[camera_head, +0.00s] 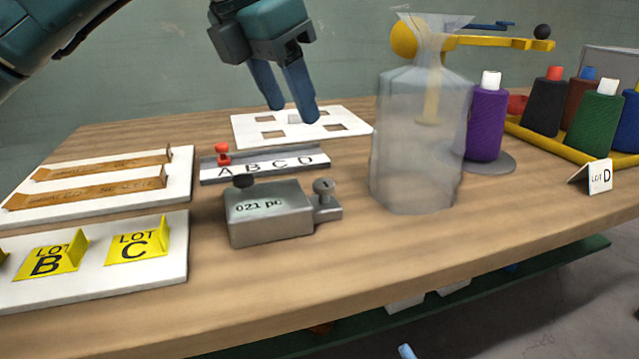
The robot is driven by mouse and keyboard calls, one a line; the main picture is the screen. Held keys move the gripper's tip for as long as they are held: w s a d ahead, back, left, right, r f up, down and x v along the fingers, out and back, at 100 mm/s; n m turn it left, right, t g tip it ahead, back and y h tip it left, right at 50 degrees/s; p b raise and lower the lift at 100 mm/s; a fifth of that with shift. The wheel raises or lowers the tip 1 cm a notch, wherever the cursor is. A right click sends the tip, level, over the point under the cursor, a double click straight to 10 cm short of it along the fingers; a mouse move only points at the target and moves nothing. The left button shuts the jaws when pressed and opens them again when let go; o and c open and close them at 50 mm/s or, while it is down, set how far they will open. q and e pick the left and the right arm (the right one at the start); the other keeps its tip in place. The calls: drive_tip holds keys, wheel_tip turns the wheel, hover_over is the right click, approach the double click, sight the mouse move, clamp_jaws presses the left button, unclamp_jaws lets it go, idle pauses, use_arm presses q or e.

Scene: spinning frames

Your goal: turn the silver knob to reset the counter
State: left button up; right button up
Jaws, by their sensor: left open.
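The counter (268,218) is a grey metal box on the wooden table, reading "021 pc" on its top. The silver knob (323,187) stands on a small ledge at the counter's right side. A black button or cap (244,181) sits at the counter's back left. My left gripper (293,115) is open and empty, with blue fingers pointing down. It hangs in the air above and behind the counter, over the region of the white board with square cut-outs. It appears apart from the knob. My right gripper is not in the view.
A lettered A–D rail (265,166) with a red slider lies behind the counter. Yellow lot markers (139,243) stand left. Spools (486,118) stand right. Bare table (330,270) lies in front.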

sight(323, 183)
use_arm(q)
drive_tip(key=b+x, duration=0.4)
drive_tip(key=x, duration=0.8)
drive_tip(key=shift+f, duration=0.45)
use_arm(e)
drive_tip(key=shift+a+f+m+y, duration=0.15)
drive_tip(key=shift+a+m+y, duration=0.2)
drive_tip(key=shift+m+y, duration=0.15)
use_arm(q)
drive_tip(key=shift+c, duration=0.2)
drive_tip(key=c, duration=0.9)
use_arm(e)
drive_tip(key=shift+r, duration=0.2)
